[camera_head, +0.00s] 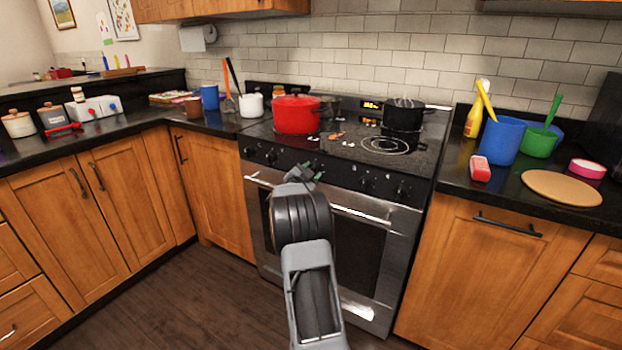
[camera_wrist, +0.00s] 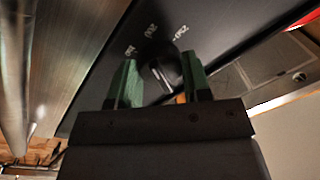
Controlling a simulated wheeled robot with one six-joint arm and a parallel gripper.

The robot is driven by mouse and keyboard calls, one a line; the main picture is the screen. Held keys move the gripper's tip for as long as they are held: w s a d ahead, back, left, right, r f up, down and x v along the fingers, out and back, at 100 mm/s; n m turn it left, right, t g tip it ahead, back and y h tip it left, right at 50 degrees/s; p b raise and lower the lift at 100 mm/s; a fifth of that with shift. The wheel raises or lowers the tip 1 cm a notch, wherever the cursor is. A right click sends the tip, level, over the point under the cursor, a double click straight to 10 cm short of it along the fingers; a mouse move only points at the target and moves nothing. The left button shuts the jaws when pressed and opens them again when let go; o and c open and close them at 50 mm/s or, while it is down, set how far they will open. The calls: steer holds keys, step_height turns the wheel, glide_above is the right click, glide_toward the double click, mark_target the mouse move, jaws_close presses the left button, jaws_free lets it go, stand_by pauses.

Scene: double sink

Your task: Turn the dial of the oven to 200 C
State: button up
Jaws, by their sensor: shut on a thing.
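The oven (camera_head: 398,240) stands in the middle of the head view, with a black control panel that carries a row of dark knobs. My gripper (camera_head: 305,173) is at this panel, left of its middle, and covers the dial there. In the wrist view the black oven dial (camera_wrist: 161,72) sits between the green fingers of my gripper (camera_wrist: 160,85), which is shut on it. White numbers 150, 200 and 250 show on the panel around the dial. The dial has a pale mark, but I cannot tell exactly which number it points to.
A red pot (camera_head: 296,114) and a black pot (camera_head: 404,115) stand on the cooktop above the panel. The oven's handle bar (camera_head: 360,215) runs below the knobs. A blue container (camera_head: 502,141) and a round board (camera_head: 561,188) are on the right counter. The floor at left is clear.

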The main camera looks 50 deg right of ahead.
steer(key=shift+m, duration=0.4)
steer(key=o, duration=0.9)
steer(key=shift+a, duration=0.1)
steer(key=v, duration=1.3)
steer(key=shift+s+a+p, duration=0.1)
steer(key=shift+a+p, duration=0.2)
